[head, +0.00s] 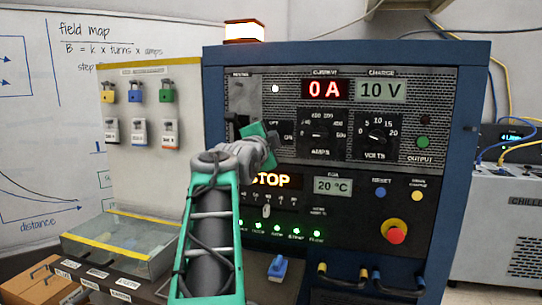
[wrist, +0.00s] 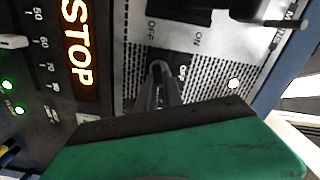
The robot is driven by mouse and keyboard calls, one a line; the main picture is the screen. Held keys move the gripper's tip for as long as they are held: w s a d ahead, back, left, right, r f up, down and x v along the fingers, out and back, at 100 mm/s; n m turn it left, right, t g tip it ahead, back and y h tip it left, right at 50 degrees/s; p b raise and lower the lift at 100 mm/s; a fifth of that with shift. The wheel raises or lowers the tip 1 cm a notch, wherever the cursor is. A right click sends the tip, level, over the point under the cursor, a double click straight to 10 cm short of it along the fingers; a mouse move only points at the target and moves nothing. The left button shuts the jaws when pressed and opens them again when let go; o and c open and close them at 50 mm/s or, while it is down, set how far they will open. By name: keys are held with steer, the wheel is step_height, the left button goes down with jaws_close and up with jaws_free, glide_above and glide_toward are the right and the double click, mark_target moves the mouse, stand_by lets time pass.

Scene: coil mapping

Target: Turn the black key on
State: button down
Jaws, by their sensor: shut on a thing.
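My gripper (head: 271,140) is at the upper left of the blue cabinet's control panel (head: 296,165) in the head view, with my arm coming up from below. In the wrist view its grey fingertips (wrist: 160,76) are shut on the black key (wrist: 157,65), at the panel face. The fingers hide most of the key, so its exact angle is hard to tell. A label beside the key is partly covered. In the head view my gripper hides the key.
A black switch (wrist: 185,12) marked OFF and ON is close to the key. An orange STOP display (head: 271,180) glows below. A red emergency button (head: 396,235) is at the lower right. A clear box (head: 120,240) and padlock board (head: 150,160) stand left.

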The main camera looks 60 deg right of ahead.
steer(key=shift+s+f+m+b, duration=0.1)
steer(key=shift+m+b, duration=1.9)
steer(key=shift+m, duration=0.2)
steer(key=c, duration=1.5)
jaws_free()
steer(key=a, duration=0.5)
steer(key=s+a, duration=0.1)
steer(key=a, duration=0.1)
steer(key=shift+a+b, duration=0.3)
